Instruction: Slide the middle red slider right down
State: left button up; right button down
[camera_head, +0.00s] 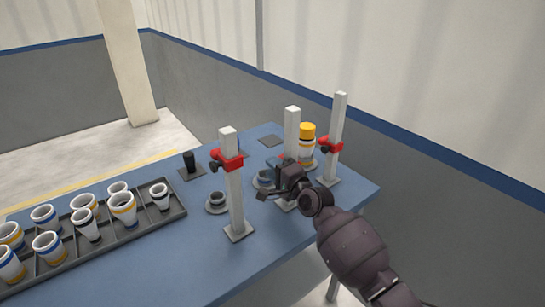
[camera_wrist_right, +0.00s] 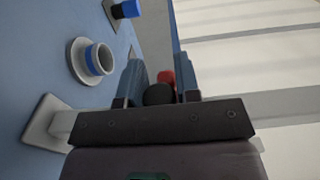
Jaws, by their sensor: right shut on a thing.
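The middle white post (camera_head: 291,128) stands on the blue table between two other posts. Its foot also shows in the right wrist view (camera_wrist_right: 42,125). The slider's exact height is hidden. My left gripper is out of view.
The left post has a red slider (camera_head: 228,162) near its top; the right post has a red slider (camera_head: 330,147) about midway. A yellow-capped stack (camera_head: 307,135) stands between the middle and right posts. A cup tray (camera_head: 133,231) lies left. The front table area is clear.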

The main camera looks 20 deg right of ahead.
jog(key=shift+s+f+b, duration=0.1)
jog(key=shift+f+b, duration=0.25)
jog(key=shift+f, duration=1.15)
jog(key=c, duration=0.9)
grip_release()
jog(key=v, duration=0.5)
jog(key=p+v, duration=0.1)
jog(key=v, duration=0.4)
jog(key=shift+s+d+r, duration=0.15)
jog(key=shift+s+r, duration=0.1)
jog(key=shift+s, duration=0.1)
